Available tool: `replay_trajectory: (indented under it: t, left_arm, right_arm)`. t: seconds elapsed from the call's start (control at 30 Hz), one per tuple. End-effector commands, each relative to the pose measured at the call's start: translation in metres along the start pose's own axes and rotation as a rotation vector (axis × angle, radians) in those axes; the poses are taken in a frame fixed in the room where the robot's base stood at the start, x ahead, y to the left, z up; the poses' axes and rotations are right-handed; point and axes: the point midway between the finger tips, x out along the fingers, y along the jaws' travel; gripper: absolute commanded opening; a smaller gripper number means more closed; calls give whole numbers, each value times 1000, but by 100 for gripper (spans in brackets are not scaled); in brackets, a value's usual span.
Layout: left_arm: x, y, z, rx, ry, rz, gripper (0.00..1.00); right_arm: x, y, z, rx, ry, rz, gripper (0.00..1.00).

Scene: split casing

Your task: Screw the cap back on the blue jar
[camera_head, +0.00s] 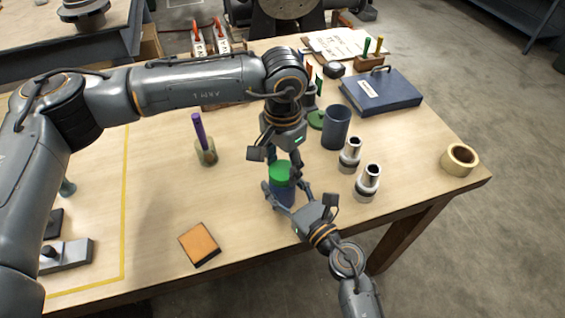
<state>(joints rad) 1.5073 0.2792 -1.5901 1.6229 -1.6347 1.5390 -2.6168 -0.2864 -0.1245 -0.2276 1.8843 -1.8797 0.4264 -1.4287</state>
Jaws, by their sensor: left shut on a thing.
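The blue jar (282,193) stands upright near the middle of the wooden table, partly hidden by fingers. The green cap (281,171) is at its mouth; I cannot tell whether it is seated or threaded. My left gripper (283,165) points down from above and is shut on the green cap. My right gripper (284,190) comes from the lower right, low over the table, with its fingers on either side of the jar. I cannot tell whether they press on the jar.
A dark blue cup (336,128) and two metal-and-black cylinders (350,155) (368,183) stand close right of the jar. A holder with a purple marker (206,152) stands left. An orange block (199,244) lies in front. A tape roll (460,160) sits near the right edge.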

Motion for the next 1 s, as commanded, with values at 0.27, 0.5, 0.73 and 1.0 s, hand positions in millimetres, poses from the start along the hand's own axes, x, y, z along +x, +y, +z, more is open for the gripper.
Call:
replay_trajectory:
  t: [0.27,0.5,0.73,1.0]
  left_arm:
    - [-1,0,0,166,2,-1,44]
    - [-1,0,0,164,2,-1,58]
    - [0,0,0,162,1,-1,76]
    - [-5,0,0,162,2,-1,76]
  right_arm:
    - [0,0,-1,1,2,-1,0]
    - [0,0,-1,1,2,-1,0]
    - [0,0,-1,0,2,-1,0]
    - [0,0,-1,1,2,0,0]
